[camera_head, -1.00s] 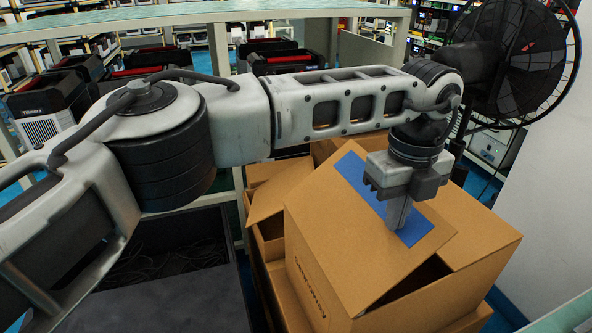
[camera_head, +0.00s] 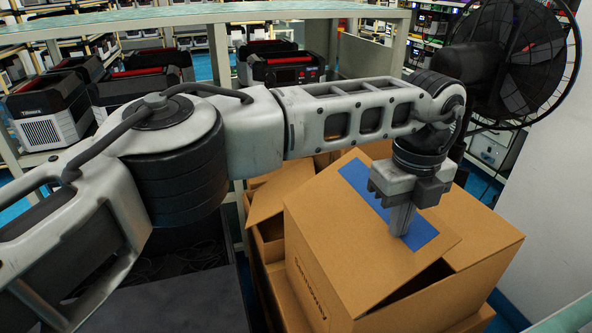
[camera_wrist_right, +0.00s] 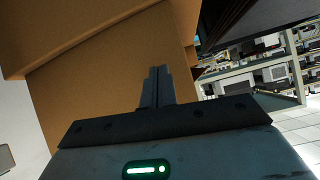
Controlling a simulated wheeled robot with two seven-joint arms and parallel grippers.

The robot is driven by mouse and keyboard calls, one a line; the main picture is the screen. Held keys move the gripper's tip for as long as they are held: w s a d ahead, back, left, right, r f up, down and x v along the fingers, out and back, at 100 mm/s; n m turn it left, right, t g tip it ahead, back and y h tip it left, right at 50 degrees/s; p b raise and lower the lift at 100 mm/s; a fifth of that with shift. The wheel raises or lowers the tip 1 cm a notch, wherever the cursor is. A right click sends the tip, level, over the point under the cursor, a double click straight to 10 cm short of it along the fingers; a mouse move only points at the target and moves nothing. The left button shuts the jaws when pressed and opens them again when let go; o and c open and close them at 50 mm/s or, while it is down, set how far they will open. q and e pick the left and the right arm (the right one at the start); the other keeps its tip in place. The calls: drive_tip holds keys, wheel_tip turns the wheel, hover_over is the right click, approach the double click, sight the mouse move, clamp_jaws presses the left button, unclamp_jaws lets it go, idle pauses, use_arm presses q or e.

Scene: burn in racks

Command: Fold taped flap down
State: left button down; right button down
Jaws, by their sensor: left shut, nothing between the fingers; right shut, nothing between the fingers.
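A brown cardboard box (camera_head: 462,290) stands at the lower right of the head view. Its flap (camera_head: 345,245) bears a strip of blue tape (camera_head: 364,184) and is tilted, with a dark gap under its right edge. My left gripper (camera_head: 401,230) is shut and points down onto the tape; its fingertips appear to touch the flap. My right gripper (camera_wrist_right: 157,72) shows only in the right wrist view. It is shut and empty, in front of a brown cardboard surface (camera_wrist_right: 110,80). Whether it touches the cardboard I cannot tell.
Other open cartons (camera_head: 270,205) are beside and behind the box. A black fan (camera_head: 515,60) stands at the back right near a white wall (camera_head: 550,190). A dark bin (camera_head: 185,300) lies at the lower left. Shelving with black-and-red units (camera_head: 285,65) is behind.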

idle(0.4)
use_arm(q)
wheel_tip(320, 180, up, 7)
drive_tip(key=p, duration=0.4)
drive_tip(key=shift+p, duration=0.3)
